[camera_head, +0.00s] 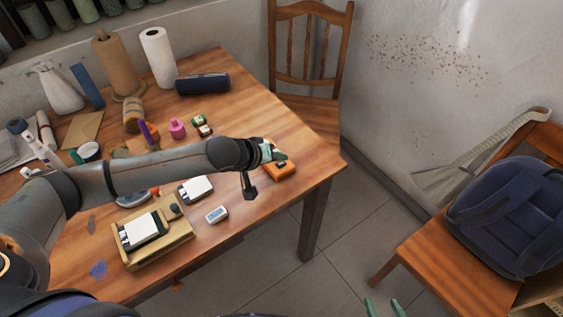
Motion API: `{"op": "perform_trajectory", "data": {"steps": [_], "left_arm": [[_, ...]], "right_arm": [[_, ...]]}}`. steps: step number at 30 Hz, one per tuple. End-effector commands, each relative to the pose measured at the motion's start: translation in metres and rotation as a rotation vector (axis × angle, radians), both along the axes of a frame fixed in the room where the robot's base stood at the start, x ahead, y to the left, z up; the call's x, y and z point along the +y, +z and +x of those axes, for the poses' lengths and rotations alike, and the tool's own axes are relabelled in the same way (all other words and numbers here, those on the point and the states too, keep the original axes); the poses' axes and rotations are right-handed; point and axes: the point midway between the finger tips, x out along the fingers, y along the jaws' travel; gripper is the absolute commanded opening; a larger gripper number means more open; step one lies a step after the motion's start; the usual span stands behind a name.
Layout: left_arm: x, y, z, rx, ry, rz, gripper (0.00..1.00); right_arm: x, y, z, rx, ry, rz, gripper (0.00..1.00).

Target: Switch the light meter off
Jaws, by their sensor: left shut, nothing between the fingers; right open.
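My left arm reaches in from the left across the table. My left gripper (273,153), with pale green fingers, is shut and empty at the upper left edge of a small orange box-like device (281,172) near the table's right edge. I cannot tell whether it touches the device. The device's upper left part is partly hidden. A small white device with a dark display (217,214) lies near the front edge. I cannot tell for sure which of the two is the light meter; no switch is readable. My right gripper (383,308) is open at the bottom edge, off the table.
A wooden tray with a white-topped device (177,252) and another white-topped item (195,190) are on the wooden table (255,110). Chairs, one holding a backpack (505,215), flank open floor.

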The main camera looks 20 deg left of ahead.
Motion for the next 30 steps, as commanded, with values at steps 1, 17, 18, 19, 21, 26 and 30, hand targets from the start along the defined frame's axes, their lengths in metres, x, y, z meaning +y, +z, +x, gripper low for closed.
{"op": "perform_trajectory", "data": {"steps": [1, 17, 18, 19, 21, 26, 30], "left_arm": [[0.0000, 0.0000, 0.0000, 0.000, 0.000, 0.000, 0.00], [0.0000, -0.0006, -0.0001, 0.000, 0.000, 0.000, 0.00], [-0.0001, -0.0013, -0.0001, 0.000, 0.001, -0.001, 0.00], [-0.0002, -0.0020, -0.0001, 0.001, 0.000, -0.001, 0.00], [-0.0005, -0.0043, -0.0001, 0.001, 0.000, -0.002, 0.00], [-0.0003, -0.0091, -0.0001, 0.001, 0.000, -0.001, 0.00], [-0.0001, -0.0090, 0.0001, 0.000, 0.000, 0.000, 0.00]], "right_arm": [[0.0000, -0.0001, -0.0001, 0.000, 0.000, 0.000, 0.65], [0.0000, -0.0002, -0.0002, 0.001, 0.000, 0.000, 0.65], [0.0000, -0.0002, -0.0002, 0.001, 0.000, 0.000, 0.65], [0.0000, -0.0001, -0.0002, 0.001, 0.000, 0.000, 0.65], [0.0001, 0.0001, -0.0002, 0.001, 0.000, 0.000, 0.65], [-0.0001, 0.0003, -0.0003, 0.001, 0.000, 0.000, 0.65], [-0.0001, 0.0001, -0.0003, 0.001, 0.000, 0.000, 0.65]]}}
